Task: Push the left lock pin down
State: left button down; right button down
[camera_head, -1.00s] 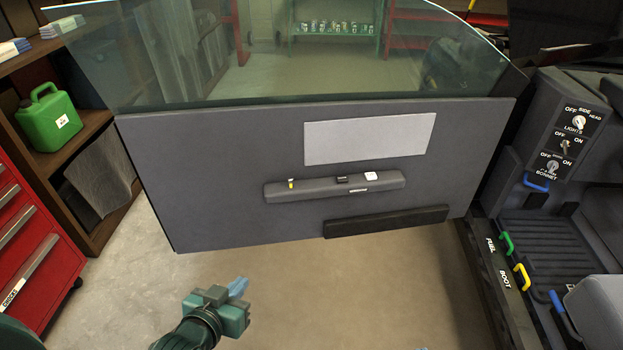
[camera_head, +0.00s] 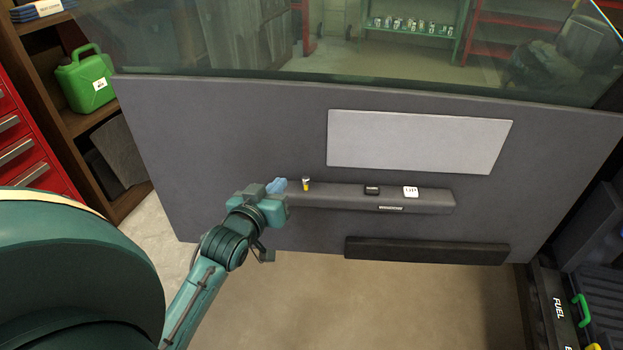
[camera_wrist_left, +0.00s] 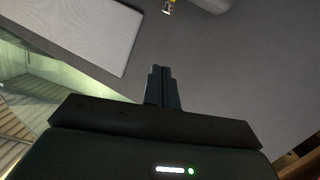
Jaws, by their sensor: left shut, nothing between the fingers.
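The lock pin (camera_head: 306,184), small with a yellow band and a pale top, stands upright at the left end of the door's armrest (camera_head: 340,198). It also shows at the top edge of the left wrist view (camera_wrist_left: 169,6), partly cut off. My left gripper (camera_head: 280,185) is shut and empty, just left of the pin at about the same height in the head view. Its closed fingers (camera_wrist_left: 162,84) point towards the pin in the left wrist view, with a gap between. I cannot tell the exact distance. My right gripper is not in view.
The armrest also carries a dark switch (camera_head: 372,190) and a white button (camera_head: 411,192). A pale panel (camera_head: 418,141) lies above it, a dark strip (camera_head: 427,251) below. Glass rises from the door's top edge. A green can (camera_head: 86,79) stands on a shelf at left.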

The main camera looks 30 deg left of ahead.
aim_at(300, 196)
pick_arm(q)
jog(key=shift+s+r, duration=0.1)
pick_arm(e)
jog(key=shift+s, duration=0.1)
